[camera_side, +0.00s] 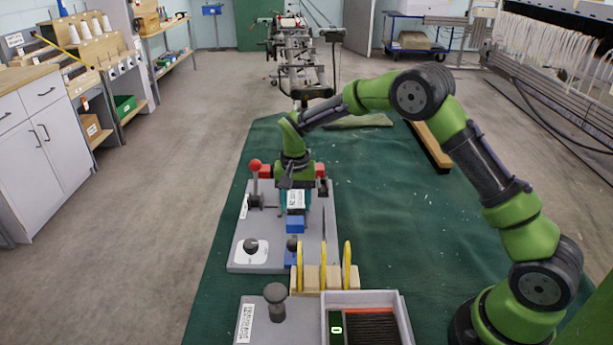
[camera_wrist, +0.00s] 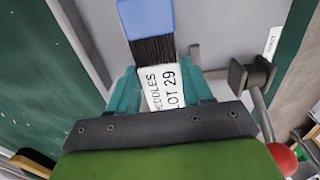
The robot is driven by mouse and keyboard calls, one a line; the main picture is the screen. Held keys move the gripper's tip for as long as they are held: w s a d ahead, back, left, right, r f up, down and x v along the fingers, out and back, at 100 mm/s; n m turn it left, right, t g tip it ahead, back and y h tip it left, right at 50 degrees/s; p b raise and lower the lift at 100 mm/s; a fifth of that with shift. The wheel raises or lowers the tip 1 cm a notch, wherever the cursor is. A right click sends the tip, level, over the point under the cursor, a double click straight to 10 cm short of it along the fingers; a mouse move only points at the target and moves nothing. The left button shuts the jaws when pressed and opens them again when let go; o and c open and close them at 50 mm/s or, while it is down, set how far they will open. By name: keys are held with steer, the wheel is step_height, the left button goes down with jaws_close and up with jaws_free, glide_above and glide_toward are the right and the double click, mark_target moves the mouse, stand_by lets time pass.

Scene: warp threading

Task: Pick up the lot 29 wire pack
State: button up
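The lot 29 wire pack (camera_wrist: 153,50) has a blue end, a bundle of dark wires and a white label reading "HEDDLES LOT 29". In the wrist view it lies between the teal fingers of my gripper (camera_wrist: 162,88), which press close on both sides of the label. In the side view my gripper (camera_side: 295,208) points down over the grey board (camera_side: 252,225), with the white label (camera_side: 296,200) and blue end (camera_side: 295,225) of the pack showing at the fingers. I cannot tell whether the pack touches the board.
A red-knobbed lever (camera_side: 255,165) stands close left of my gripper. A black knob (camera_side: 251,245) is on the board. Yellow hoops on a wooden block (camera_side: 322,277) stand in front, then a grey tray (camera_side: 362,297) with dark wires. Green cloth (camera_side: 385,220) is clear to the right.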

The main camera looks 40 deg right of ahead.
jaws_close()
